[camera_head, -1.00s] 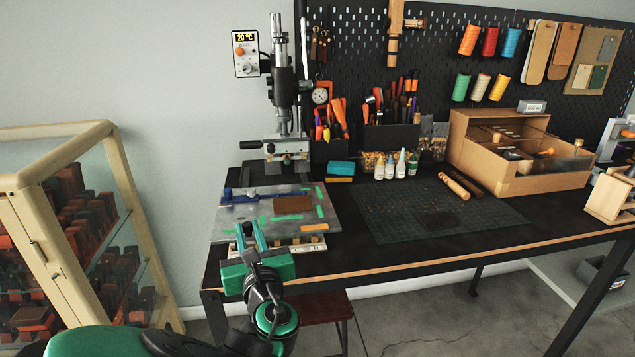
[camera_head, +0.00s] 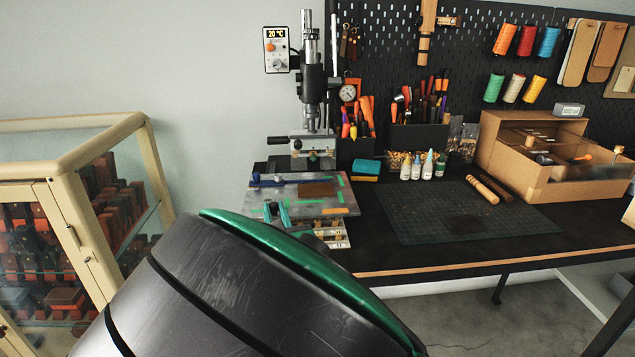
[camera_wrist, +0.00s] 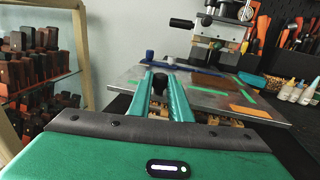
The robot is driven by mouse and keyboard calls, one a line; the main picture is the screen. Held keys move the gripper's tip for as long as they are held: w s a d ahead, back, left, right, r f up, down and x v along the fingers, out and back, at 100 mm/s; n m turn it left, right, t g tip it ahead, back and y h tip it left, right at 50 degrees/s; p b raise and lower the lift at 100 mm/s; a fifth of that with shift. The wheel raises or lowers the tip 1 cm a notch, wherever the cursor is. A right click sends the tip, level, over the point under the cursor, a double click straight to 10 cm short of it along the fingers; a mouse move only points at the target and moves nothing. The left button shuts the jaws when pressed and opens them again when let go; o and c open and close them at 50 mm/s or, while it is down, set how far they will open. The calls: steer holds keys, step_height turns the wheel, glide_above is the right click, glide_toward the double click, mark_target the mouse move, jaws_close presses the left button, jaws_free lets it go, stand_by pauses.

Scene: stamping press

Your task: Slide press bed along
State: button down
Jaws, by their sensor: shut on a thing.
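The press bed (camera_head: 335,207) is a flat grey plate at the left end of the black bench, just in front of the stamping press (camera_head: 312,95). A brown leather piece, a blue bar and green and orange strips lie on it. It also shows in the wrist view (camera_wrist: 205,98). My gripper (camera_head: 276,210) is at the bed's front edge, its green fingers pointing toward the press. In the wrist view, the fingers (camera_wrist: 161,82) are closed around a small dark knob (camera_wrist: 161,79) at that edge.
A glass cabinet (camera_head: 75,215) of brown blocks stands left of the bench, close to my arm. A cutting mat (camera_head: 465,212), small bottles (camera_head: 417,168) and a cardboard box (camera_head: 535,155) occupy the bench to the right. A teal block (camera_head: 368,167) lies right of the press.

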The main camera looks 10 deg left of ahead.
mark_target(278, 195)
steer(key=shift+w+d+x, duration=0.15)
steer(key=shift+d+x, duration=0.25)
steer(key=shift+x, duration=1.45)
steer(key=shift+w+d+x, duration=0.2)
steer(key=shift+d+x, duration=0.15)
steer(key=shift+x, duration=1.5)
steer(key=shift+w+d+x, duration=0.15)
steer(key=shift+d+x, duration=0.25)
steer(key=shift+x, duration=1.45)
steer(key=c, duration=1.6)
jaws_free()
steer(key=shift+o, duration=0.2)
steer(key=shift+s, duration=0.1)
